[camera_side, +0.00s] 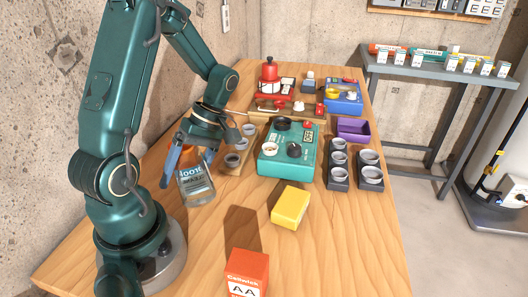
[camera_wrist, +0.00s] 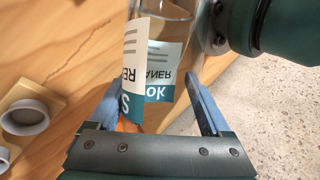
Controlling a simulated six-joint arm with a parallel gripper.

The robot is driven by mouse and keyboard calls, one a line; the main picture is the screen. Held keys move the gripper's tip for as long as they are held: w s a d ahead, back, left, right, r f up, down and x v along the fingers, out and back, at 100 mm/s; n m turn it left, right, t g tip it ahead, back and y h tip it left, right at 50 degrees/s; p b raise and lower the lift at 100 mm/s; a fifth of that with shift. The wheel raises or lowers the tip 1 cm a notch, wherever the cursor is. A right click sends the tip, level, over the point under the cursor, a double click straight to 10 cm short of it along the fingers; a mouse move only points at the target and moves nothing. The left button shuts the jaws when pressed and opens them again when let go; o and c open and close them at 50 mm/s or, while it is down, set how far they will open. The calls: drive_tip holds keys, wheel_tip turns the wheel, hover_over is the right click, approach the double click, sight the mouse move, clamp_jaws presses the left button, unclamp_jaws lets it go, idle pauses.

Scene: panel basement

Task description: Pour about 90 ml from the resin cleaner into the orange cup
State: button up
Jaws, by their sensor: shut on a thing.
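The resin cleaner (camera_side: 196,187) is a clear bottle with a white and blue label and an orange upper part. In the side view it is close to upright, leaning slightly; I cannot tell whether its base touches the table. My gripper (camera_side: 187,161) is shut on its upper part, with a blue finger on either side. In the wrist view the labelled bottle (camera_wrist: 168,12) lies between the fingers of my gripper (camera_wrist: 160,100). I cannot make out an orange cup for certain; a small round white-rimmed piece with an orange-brown inside (camera_side: 270,149) is on the teal device.
The teal device (camera_side: 287,166) stands mid-table. Dark racks with grey cups (camera_side: 338,160) are right of it; a wooden cup rack (camera_side: 240,152) is left. A yellow block (camera_side: 290,208) and red battery box (camera_side: 247,273) are in front. The front right table is clear.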

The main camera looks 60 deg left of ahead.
sight(185, 148)
drive_tip(key=shift+a+r+y, duration=0.15)
drive_tip(key=shift+a+y, duration=0.05)
drive_tip(key=shift+y, duration=0.4)
drive_tip(key=shift+a+f+n+y+b, duration=0.4)
drive_tip(key=shift+a+n+y, duration=0.1)
drive_tip(key=shift+y, duration=0.4)
drive_tip(key=shift+w+a+r+t+y, duration=0.15)
drive_tip(key=shift+a+r+t+y, duration=0.15)
drive_tip(key=shift+a+r+y, duration=0.35)
drive_tip(key=shift+n+y, duration=0.5)
drive_tip(key=shift+y, duration=0.45)
drive_tip(key=r, duration=0.3)
drive_tip(key=r+b, duration=0.1)
drive_tip(key=r, duration=0.1)
drive_tip(key=shift+a, duration=0.25)
drive_tip(key=shift+d+r+y, duration=0.1)
drive_tip(key=shift+r+y, duration=0.05)
drive_tip(key=shift+y, duration=0.45)
drive_tip(key=shift+f+n+y+b, duration=0.4)
drive_tip(key=shift+f+y, duration=0.15)
drive_tip(key=shift+y, duration=0.25)
drive_tip(key=shift+n+y+b, duration=0.6)
drive_tip(key=shift+n+y, duration=0.1)
drive_tip(key=shift+y, duration=1)
drive_tip(key=shift+r, duration=0.1)
